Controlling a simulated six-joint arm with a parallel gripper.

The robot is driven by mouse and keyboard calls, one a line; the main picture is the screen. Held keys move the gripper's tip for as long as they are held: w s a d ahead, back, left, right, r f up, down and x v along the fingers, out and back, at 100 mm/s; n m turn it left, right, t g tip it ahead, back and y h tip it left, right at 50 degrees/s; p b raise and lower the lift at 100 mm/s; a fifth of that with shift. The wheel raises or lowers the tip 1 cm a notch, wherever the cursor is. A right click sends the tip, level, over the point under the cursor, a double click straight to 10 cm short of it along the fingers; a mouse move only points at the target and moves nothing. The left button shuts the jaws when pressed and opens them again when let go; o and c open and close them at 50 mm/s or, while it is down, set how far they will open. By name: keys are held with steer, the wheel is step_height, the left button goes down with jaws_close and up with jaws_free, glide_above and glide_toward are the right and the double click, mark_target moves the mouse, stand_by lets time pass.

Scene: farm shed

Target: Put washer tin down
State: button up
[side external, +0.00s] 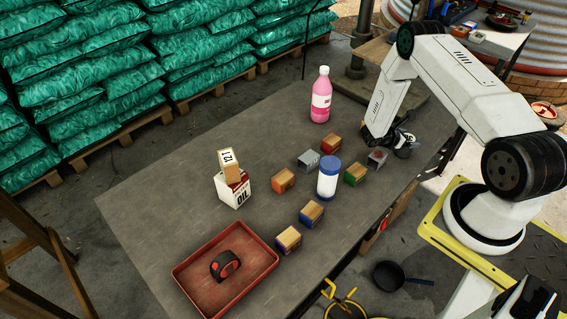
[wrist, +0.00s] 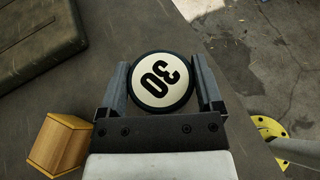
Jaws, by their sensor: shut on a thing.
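The washer tin (wrist: 160,80) is round with a dark rim and a pale lid marked "30" in the wrist view. My gripper (wrist: 163,88) is shut on it, with one finger on each side of the tin. In the side external view my gripper (side external: 396,140) is low over the right part of the grey table (side external: 160,195), with the tin (side external: 404,152) partly hidden by the fingers. I cannot tell whether the tin's base touches the table.
A small block (side external: 377,157) stands just left of the tin. The table's right edge is near.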

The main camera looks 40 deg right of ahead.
steer(key=shift+f, duration=0.1)
steer(key=o, duration=1.1)
steer(key=shift+w+a+r, duration=0.25)
steer(key=shift+a+r, duration=0.1)
steer(key=shift+a, duration=0.05)
steer(key=v, duration=1.1)
